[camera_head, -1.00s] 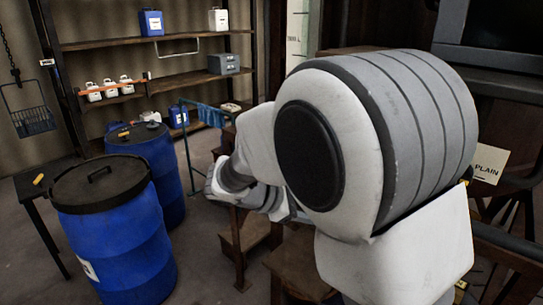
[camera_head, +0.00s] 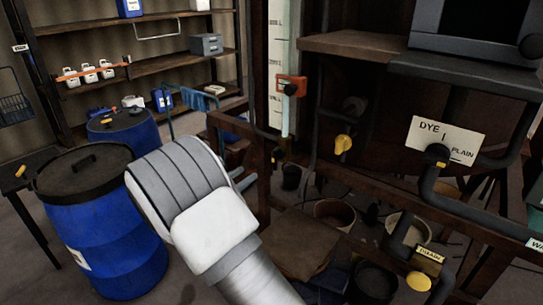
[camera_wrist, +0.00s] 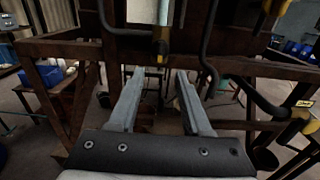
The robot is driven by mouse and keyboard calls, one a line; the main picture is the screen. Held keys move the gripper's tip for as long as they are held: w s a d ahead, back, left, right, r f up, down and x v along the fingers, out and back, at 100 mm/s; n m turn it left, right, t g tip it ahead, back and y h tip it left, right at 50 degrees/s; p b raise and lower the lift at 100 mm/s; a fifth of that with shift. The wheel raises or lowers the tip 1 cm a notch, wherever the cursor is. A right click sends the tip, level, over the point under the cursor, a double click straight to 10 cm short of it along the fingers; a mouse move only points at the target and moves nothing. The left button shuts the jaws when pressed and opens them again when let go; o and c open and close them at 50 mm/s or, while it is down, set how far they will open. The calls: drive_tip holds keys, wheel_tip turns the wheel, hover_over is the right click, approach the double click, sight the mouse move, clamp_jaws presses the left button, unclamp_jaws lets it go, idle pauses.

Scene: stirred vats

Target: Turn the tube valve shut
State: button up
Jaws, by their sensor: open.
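The clear upright tube (camera_head: 285,118) stands against a white scale board in the head view, and its lower end shows at the top of the wrist view (camera_wrist: 163,12). A small valve with a yellow part (camera_wrist: 161,33) and a dark lower body sits at the tube's foot, by the wooden beam. It looks small and dark in the head view (camera_head: 276,156), so its setting cannot be told. My gripper (camera_wrist: 160,75) is open and empty in the wrist view. The valve is ahead, roughly centred between the fingers and apart from them. The head view does not show my gripper.
A red clamp (camera_head: 291,86) sits on the tube. A yellow-handled valve (camera_head: 343,144) and a DYE/PLAIN sign (camera_head: 447,140) with dark pipes are to the right. A wooden beam (camera_wrist: 75,46) crosses ahead. Blue barrels (camera_head: 105,230) stand left, with pots below the frame.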

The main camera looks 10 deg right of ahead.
sight(273, 156)
drive_tip(key=p+x, duration=0.1)
drive_tip(key=x, duration=1.1)
drive_tip(key=shift+w+d+p, duration=0.2)
drive_tip(key=shift+d+p, duration=0.05)
drive_tip(key=shift+p, duration=0.1)
clamp_jaws()
